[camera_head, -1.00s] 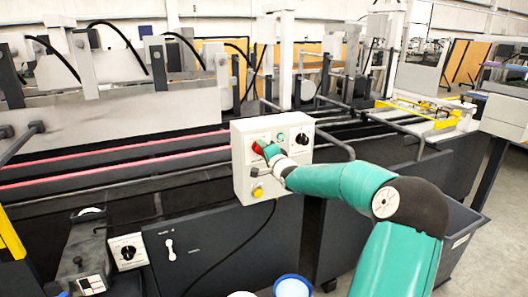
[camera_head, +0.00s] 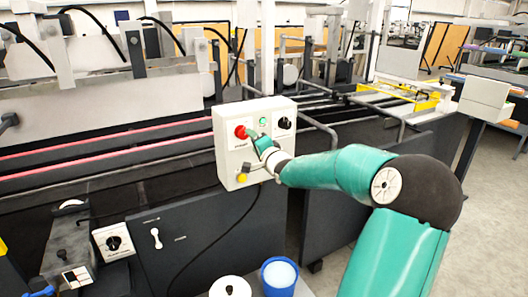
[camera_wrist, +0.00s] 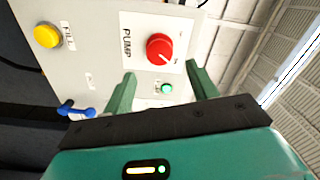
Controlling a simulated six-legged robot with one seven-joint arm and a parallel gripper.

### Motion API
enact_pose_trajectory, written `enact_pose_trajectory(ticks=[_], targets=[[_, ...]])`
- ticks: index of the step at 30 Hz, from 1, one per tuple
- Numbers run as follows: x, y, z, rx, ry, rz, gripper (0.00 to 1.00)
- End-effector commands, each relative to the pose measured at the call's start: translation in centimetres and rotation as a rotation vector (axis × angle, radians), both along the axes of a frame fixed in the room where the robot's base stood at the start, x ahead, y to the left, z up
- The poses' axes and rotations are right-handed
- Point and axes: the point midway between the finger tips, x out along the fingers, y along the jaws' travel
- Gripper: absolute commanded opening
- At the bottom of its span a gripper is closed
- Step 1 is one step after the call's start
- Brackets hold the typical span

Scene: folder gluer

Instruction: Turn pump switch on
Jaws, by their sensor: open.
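The pump switch is a red round knob (camera_wrist: 159,48) beside a "PUMP" label in the wrist view. It also shows at the upper left of the white control box (camera_head: 228,158) in the head view, as a red knob (camera_head: 240,132). My gripper (camera_wrist: 162,72) is open and empty, with its two green fingers pointing at the box face. The red knob appears beyond the fingertips, between their lines, and seems apart from them. In the head view my gripper (camera_head: 262,144) is just below and right of the knob.
A small green light or button (camera_wrist: 167,89) sits between my fingers in the wrist view. The box also carries a yellow button (camera_wrist: 47,36), a blue toggle (camera_wrist: 75,108) and a black knob (camera_head: 284,123). A blue container (camera_head: 279,277) stands below. Machine rails lie behind the box.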

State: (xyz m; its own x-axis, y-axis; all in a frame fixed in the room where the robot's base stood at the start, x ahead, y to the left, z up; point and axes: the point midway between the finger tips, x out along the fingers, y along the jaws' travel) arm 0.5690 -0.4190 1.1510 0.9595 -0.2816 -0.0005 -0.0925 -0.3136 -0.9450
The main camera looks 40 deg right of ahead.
Motion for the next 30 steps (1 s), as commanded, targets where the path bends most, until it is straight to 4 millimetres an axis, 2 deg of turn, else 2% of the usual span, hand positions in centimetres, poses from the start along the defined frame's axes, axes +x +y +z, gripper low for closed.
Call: enact_pose_trajectory(ticks=[1, 6, 12, 16, 30], targets=[[-1.2, 0.1, 0.0, -0.003, 0.003, -0.005, 0.58], [-4.3, 1.1, 0.0, -0.003, 0.003, -0.005, 0.58], [-6.7, 1.9, 0.0, -0.003, 0.001, -0.001, 0.58], [-7.2, 2.1, 0.0, -0.001, 0.001, 0.0, 0.58], [-7.2, 2.1, 0.0, 0.0, 0.0, 0.0, 0.58]])
